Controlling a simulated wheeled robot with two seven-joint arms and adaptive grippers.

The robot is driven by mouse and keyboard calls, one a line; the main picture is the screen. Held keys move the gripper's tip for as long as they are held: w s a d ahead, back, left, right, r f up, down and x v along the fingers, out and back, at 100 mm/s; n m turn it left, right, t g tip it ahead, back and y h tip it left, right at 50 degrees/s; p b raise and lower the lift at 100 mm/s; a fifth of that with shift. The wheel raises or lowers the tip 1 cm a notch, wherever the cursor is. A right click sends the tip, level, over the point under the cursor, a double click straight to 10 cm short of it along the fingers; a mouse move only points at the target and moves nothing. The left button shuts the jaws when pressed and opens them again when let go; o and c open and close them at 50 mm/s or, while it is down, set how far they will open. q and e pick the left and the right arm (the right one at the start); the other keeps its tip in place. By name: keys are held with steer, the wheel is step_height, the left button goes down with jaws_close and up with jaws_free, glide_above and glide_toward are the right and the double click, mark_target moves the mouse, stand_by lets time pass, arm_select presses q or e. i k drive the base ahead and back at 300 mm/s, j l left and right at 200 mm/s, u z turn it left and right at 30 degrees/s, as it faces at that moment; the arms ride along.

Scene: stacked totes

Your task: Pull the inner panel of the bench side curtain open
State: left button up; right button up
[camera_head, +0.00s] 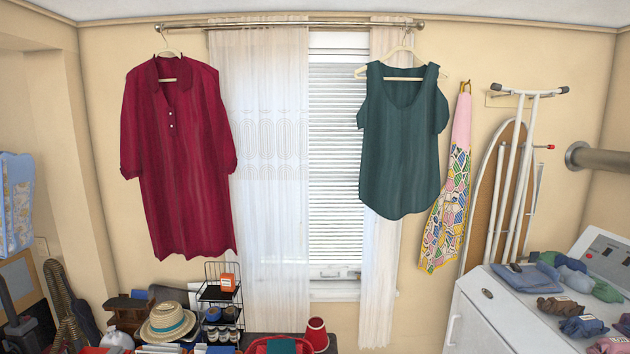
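A white sheer curtain (272,215) with a lace pattern hangs from a rod (320,25) left of the window's middle. Its inner edge borders the uncovered blinds (338,160). A second white curtain (378,265) hangs on the right side of the window, partly hidden by a teal top. I cannot clearly separate an inner from an outer panel in the left curtain. Neither of my grippers is in view.
A red shirt dress (180,160) and the teal top (402,140) hang in front of the curtains. A cluttered surface with a straw hat (167,320), black wire rack (220,295) and red cup (316,333) is below. An ironing board (490,200) and white appliance (480,320) stand right.

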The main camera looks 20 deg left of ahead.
mark_target(290, 46)
steer(key=i+j, duration=0.3)
steer(key=i, duration=0.15)
steer(key=i+j, duration=0.25)
steer(key=i, duration=0.2)
steer(key=i+j, duration=0.3)
steer(key=i, duration=0.15)
